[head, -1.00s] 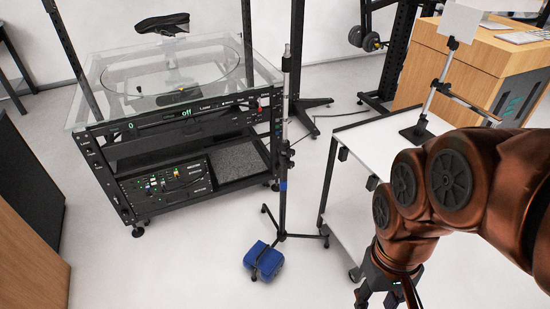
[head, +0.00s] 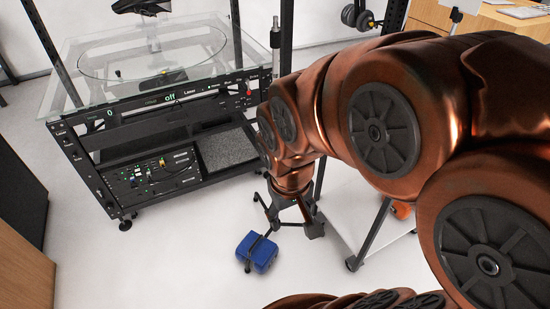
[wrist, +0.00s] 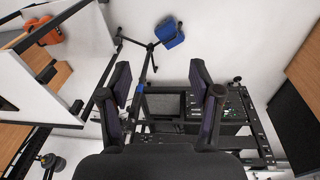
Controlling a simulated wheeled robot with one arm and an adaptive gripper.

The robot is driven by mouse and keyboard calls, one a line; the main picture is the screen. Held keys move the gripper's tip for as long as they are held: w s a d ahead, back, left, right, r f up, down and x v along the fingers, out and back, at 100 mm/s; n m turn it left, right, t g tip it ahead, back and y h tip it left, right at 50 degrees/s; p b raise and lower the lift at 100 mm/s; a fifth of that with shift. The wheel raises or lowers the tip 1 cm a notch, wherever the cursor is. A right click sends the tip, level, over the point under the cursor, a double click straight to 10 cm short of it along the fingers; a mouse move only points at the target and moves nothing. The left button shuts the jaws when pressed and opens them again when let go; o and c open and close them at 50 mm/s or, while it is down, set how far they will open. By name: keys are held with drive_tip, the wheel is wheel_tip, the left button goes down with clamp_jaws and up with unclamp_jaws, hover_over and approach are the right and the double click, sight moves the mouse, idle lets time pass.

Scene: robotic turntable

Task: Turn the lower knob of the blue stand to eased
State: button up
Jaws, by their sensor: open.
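The stand is a thin upright pole on a dark tripod base. In the head view its top (head: 275,45) shows, while my arm hides most of the pole. In the wrist view its tripod (wrist: 148,46) and a blue band on the pole (wrist: 140,88) show, the band appearing between my fingers, nearer the left one. I cannot make out the lower knob or its setting. A blue bag (head: 257,252) rests on a tripod leg; it also shows in the wrist view (wrist: 170,34). My gripper (head: 295,228) is open and empty; its two spread fingers show in the wrist view (wrist: 160,72).
The glass-topped turntable rack (head: 120,125) stands at the left, with a control panel reading "off". A white trolley (head: 345,212) is at the right, partly behind my arm; it fills the upper left of the wrist view (wrist: 55,75). Floor is clear in front of the rack.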

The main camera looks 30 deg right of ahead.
drive_tip(key=w+d+f+t+b, duration=0.6)
drive_tip(key=w+d+f+b, duration=0.15)
drive_tip(key=w+b, duration=0.3)
drive_tip(key=w+d+f+m+t+b, duration=0.1)
drive_tip(key=w+d+f+t+b, duration=0.4)
drive_tip(key=w+d+f+b, duration=0.45)
drive_tip(key=w+d+f+t+b, duration=0.5)
drive_tip(key=w+f+t+b, duration=0.15)
drive_tip(key=w+b, duration=0.85)
drive_tip(key=w, duration=0.2)
drive_tip(key=shift+w+d, duration=0.3)
drive_tip(key=shift+g, duration=0.25)
drive_tip(key=shift+c, duration=0.3)
drive_tip(key=c, duration=1.1)
